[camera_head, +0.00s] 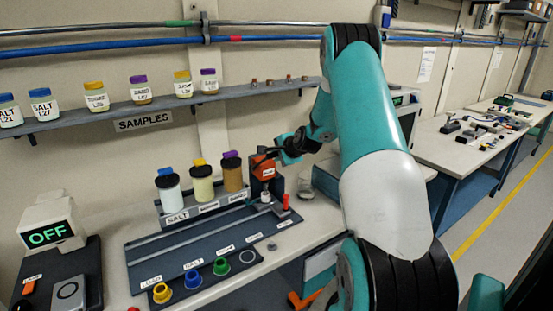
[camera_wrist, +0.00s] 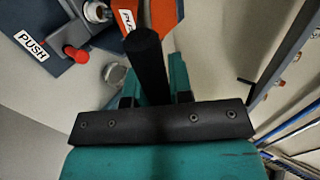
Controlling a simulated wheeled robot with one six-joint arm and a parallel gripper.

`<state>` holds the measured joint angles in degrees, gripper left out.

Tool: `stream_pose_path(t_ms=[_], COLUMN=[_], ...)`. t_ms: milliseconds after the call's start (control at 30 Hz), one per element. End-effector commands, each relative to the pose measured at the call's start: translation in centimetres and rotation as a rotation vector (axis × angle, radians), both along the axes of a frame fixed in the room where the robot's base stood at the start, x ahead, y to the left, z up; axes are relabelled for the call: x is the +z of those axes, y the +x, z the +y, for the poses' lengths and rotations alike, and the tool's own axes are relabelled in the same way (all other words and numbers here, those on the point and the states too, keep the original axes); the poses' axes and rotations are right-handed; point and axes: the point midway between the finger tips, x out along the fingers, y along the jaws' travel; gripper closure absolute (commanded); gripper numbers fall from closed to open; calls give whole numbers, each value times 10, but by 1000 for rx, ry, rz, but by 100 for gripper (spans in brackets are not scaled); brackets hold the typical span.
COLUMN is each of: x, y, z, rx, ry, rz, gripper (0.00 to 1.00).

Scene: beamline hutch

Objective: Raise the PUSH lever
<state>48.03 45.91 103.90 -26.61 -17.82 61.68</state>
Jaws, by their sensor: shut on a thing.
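The orange PUSH unit (camera_head: 264,168) stands at the right end of the bench, behind the dark rail plate. Its orange body (camera_wrist: 160,14) and part of its white label show at the top of the wrist view. A black lever bar (camera_wrist: 148,65) runs from it toward my gripper. My gripper (camera_head: 284,152) is beside the top of the unit. In the wrist view its teal fingers (camera_wrist: 156,85) lie on either side of the black bar, shut on it. The bar's gripped end is partly hidden by the gripper.
A red knob (camera_wrist: 75,53) and a PUSH label (camera_wrist: 32,46) are on the dark plate near the unit. Jars labelled SALT (camera_head: 170,190) and others stand left of it. A sample shelf (camera_head: 150,118) runs above. A display (camera_head: 50,236) reads OFF.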

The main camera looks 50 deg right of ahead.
Motion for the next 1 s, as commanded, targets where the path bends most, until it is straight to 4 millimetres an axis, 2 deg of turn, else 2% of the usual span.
stream_pose_path(t_ms=[300, 867, 900, 1000], x=[16, 19, 19, 19], y=[15, 19, 19, 19], z=[-5, -5, -5, -5], rx=[-1, 0, 1, 0], ry=[-6, -4, -5, -4], rz=[-6, -5, -5, -5], gripper=[100, 100, 78, 55])
